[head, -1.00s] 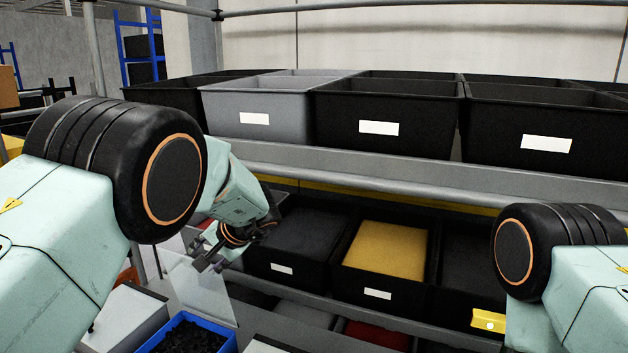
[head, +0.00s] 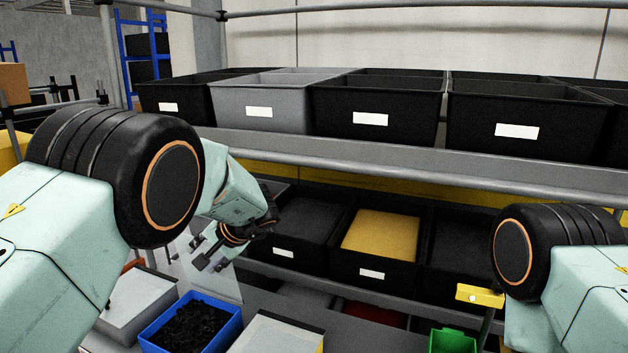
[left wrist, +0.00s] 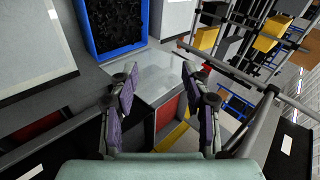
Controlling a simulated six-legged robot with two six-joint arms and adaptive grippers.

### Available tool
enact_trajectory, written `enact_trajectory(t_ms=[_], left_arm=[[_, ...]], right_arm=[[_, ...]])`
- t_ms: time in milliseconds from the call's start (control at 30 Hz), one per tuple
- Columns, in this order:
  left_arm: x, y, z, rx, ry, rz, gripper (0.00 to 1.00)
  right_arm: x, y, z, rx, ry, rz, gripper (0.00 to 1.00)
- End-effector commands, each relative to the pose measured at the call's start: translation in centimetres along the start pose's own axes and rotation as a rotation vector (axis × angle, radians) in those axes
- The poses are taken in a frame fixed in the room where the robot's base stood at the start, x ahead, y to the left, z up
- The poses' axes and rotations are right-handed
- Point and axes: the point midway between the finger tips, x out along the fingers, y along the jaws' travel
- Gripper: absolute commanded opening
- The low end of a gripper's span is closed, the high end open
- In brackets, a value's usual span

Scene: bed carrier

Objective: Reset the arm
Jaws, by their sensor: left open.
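My left arm comes in from the left in the head view, and its gripper (head: 207,258) hangs in front of the lower shelf bins. In the left wrist view the left gripper (left wrist: 158,85) is open, with its two purple-padded fingers wide apart and nothing between them. A clear sheet-like panel (left wrist: 150,72) shows beyond the fingers; I cannot tell its exact distance. My right arm shows only in part at the right of the head view, and its gripper is out of frame.
Black bins (head: 376,112) and a grey bin (head: 262,106) line the upper shelf. The lower shelf holds a bin with yellow content (head: 380,236). Below are a blue tray of black parts (head: 228,332), a white-topped box (head: 130,300) and a green bin (head: 453,341).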

Motion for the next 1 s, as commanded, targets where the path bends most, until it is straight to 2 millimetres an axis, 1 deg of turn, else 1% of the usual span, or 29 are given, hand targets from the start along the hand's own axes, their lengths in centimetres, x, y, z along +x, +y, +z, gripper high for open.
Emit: enact_trajectory(t_ms=[33, 167, 333, 467, 567, 667, 767, 867, 967, 1000], left_arm=[[0.0, 0.0, 0.0, -0.007, 0.000, 0.000, 0.48], [0.0, 0.0, -0.3, -0.127, 0.003, 0.000, 0.48], [0.1, -0.6, -0.8, -0.260, 0.029, -0.026, 0.48], [0.5, -1.1, -0.6, -0.351, 0.055, -0.064, 0.48], [1.1, -1.4, 0.0, -0.421, 0.085, -0.104, 0.48], [2.0, -1.6, 0.9, -0.488, 0.128, -0.144, 0.48], [3.5, -1.1, 2.4, -0.542, 0.175, -0.171, 0.48], [5.4, 0.2, 4.2, -0.577, 0.221, -0.174, 0.48], [7.7, 2.3, 6.6, -0.599, 0.258, -0.153, 0.48], [8.6, 3.4, 7.6, -0.604, 0.271, -0.137, 0.48]], right_arm=[[0.0, 0.0, 0.0, 0.000, 0.000, 0.000, 0.40], [0.0, 0.0, 0.0, 0.000, 0.000, 0.000, 0.40], [0.0, 0.0, 0.0, 0.000, 0.000, 0.000, 0.40], [0.0, 0.0, 0.0, 0.000, 0.000, 0.000, 0.40], [0.0, 0.0, 0.0, 0.000, 0.000, 0.000, 0.40], [0.1, 0.0, 0.0, 0.000, 0.000, 0.000, 0.40], [0.5, 0.0, 0.0, 0.000, 0.000, 0.000, 0.40], [1.3, 0.0, 0.0, 0.000, 0.000, 0.000, 0.40], [2.4, 0.0, 0.0, 0.000, 0.000, 0.000, 0.40], [2.9, 0.0, 0.0, 0.000, 0.000, 0.000, 0.40]])
